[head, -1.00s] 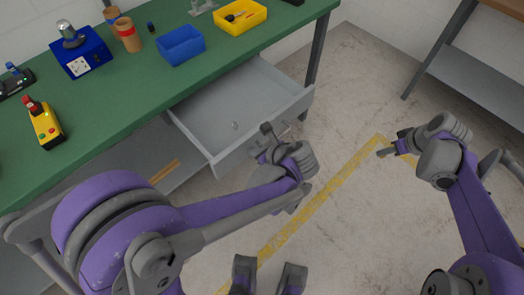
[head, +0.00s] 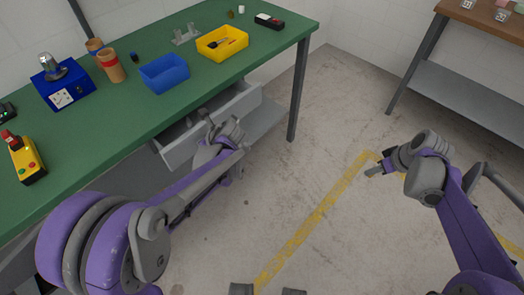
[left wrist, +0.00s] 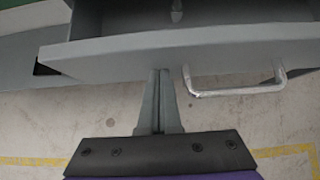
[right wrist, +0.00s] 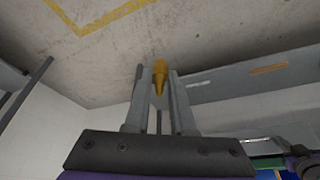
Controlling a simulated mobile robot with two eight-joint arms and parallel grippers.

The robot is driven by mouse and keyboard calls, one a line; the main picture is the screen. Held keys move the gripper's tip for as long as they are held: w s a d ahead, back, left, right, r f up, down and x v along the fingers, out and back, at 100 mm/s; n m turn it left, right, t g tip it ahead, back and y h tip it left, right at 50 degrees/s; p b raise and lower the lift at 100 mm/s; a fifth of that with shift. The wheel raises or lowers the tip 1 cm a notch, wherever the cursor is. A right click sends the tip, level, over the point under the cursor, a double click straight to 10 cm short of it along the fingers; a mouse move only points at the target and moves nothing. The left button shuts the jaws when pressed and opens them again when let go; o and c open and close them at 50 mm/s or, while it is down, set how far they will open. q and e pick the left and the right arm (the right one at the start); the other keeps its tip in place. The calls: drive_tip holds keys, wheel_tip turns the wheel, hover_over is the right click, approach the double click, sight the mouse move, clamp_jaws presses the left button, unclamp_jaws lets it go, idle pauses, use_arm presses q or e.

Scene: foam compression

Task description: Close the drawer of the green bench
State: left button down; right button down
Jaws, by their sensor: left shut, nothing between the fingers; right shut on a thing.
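The green bench (head: 118,118) has a grey drawer (head: 180,152) under its right part, which stands partly open. In the left wrist view the drawer front (left wrist: 110,55) spans the picture, with a metal handle (left wrist: 235,92) on it. My left gripper (head: 207,122) is shut and empty. Its fingertips (left wrist: 160,72) are against or very near the drawer front, left of the handle in the wrist view. My right gripper (head: 377,169) is away from the bench, over the floor. In the right wrist view its fingers (right wrist: 160,85) are shut on a yellow-orange tapered object (right wrist: 159,78).
On the bench are a blue bin (head: 165,74), a yellow bin (head: 222,43), a blue box (head: 62,82) and a yellow control box (head: 27,160). A bench leg (head: 298,90) stands right of the drawer. The floor (head: 320,140) in front is clear.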

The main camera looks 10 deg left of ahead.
use_arm(q)
drive_tip(key=w+a, duration=0.1)
drive_tip(key=a, duration=0.1)
drive_tip(key=w+a, duration=0.3)
drive_tip(key=a, duration=0.1)
drive_tip(key=shift+w+a, duration=0.2)
drive_tip(key=shift+w, duration=0.15)
use_arm(e)
drive_tip(key=shift+f, duration=0.35)
use_arm(q)
drive_tip(key=shift+w+a+r+b, duration=0.1)
drive_tip(key=shift+a+r+b, duration=0.1)
drive_tip(key=shift+b, duration=0.1)
use_arm(e)
drive_tip(key=shift+s+d, duration=0.1)
